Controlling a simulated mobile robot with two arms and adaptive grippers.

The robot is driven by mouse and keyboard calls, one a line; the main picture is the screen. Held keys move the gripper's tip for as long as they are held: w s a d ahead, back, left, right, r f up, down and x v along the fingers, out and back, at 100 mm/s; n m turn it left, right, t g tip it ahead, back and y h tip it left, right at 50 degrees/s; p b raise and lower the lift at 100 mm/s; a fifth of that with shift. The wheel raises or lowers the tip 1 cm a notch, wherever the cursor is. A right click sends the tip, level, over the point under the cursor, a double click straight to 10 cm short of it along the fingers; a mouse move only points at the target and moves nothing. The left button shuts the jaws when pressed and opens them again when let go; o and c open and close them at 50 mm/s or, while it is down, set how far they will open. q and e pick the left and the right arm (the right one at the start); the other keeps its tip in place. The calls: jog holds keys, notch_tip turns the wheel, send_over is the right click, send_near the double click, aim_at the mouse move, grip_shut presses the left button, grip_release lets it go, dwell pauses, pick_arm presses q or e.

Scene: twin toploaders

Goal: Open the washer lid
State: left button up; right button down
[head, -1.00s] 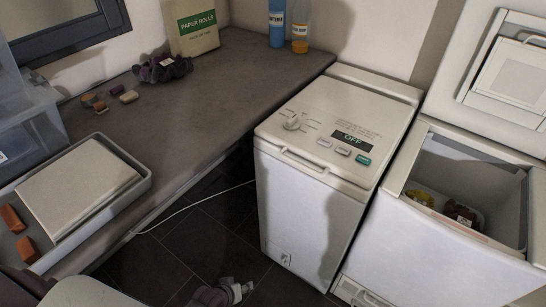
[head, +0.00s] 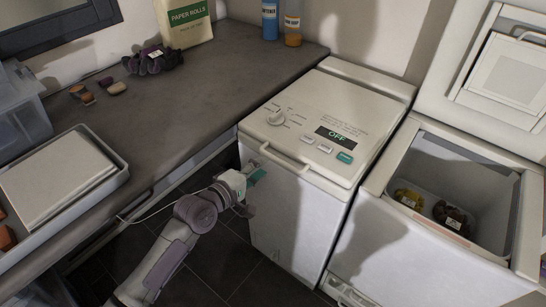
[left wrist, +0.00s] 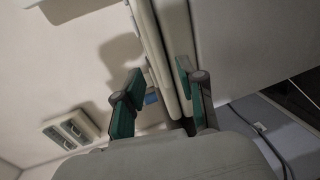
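The closed white toploader (head: 300,215) stands in the middle of the head view. A bar handle (head: 284,158) runs along the lid's front edge. My left gripper (head: 255,168) is at the left end of that handle, beside the front face. In the left wrist view its two fingers (left wrist: 160,85) stand apart, with a pale lid or handle edge (left wrist: 154,50) between them. I cannot tell whether they touch it. My right gripper is out of view.
The right toploader (head: 390,225) stands open with its lid raised and dark and yellow items (head: 450,215) inside. A worktop (head: 205,85) on the left holds a tray (head: 122,180), a paper rolls bag (head: 186,22) and bottles (head: 270,20). Dark floor lies below my left arm.

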aim_at(273, 159)
pick_arm(q)
jog(key=x, duration=0.7)
jog(key=shift+s, duration=0.1)
grip_shut()
